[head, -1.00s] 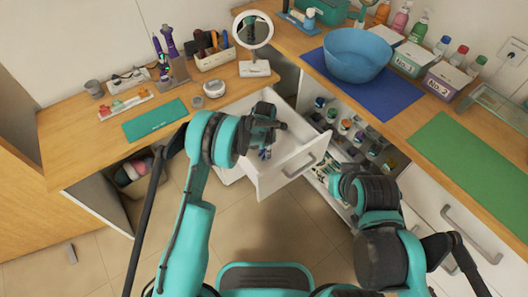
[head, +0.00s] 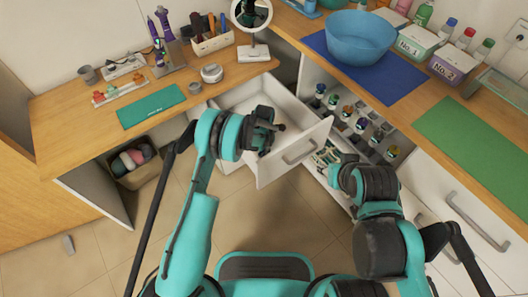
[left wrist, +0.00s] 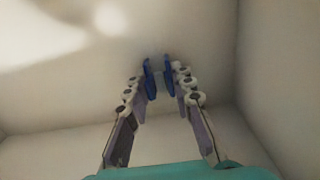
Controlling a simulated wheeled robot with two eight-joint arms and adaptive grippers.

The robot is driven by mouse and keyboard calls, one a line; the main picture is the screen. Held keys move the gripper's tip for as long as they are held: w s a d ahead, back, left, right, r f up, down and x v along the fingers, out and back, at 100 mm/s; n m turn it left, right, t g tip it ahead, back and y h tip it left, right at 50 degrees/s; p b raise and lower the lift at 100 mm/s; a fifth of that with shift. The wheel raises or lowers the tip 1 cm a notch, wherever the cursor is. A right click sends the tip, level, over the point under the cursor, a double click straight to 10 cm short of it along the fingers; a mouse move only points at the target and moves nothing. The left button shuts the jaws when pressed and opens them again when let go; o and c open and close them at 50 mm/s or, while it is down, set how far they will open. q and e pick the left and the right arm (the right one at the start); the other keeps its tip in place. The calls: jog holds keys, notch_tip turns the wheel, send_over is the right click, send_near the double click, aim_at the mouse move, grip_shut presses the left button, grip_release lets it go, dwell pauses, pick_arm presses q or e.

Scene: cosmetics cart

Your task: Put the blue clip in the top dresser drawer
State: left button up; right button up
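My left gripper (left wrist: 159,77) points down inside the open, white top dresser drawer (head: 294,153). In the left wrist view its two fingers converge, with a narrow gap between the dark blue pieces at their tips. I cannot tell whether these are finger pads or parts of the blue clip, and I cannot make out the clip for certain in either view. In the head view my left wrist hides the fingers and part of the drawer's inside.
The wooden desk (head: 75,128) holds a green mat (head: 151,106), a rack of small colored clips (head: 113,93) and a round mirror (head: 251,14). A blue bowl (head: 360,46) stands on the right counter. Below it, an open lower drawer holds several bottles (head: 361,124).

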pick_arm(q)
jog(key=o, duration=0.4)
jog(key=shift+r, duration=0.15)
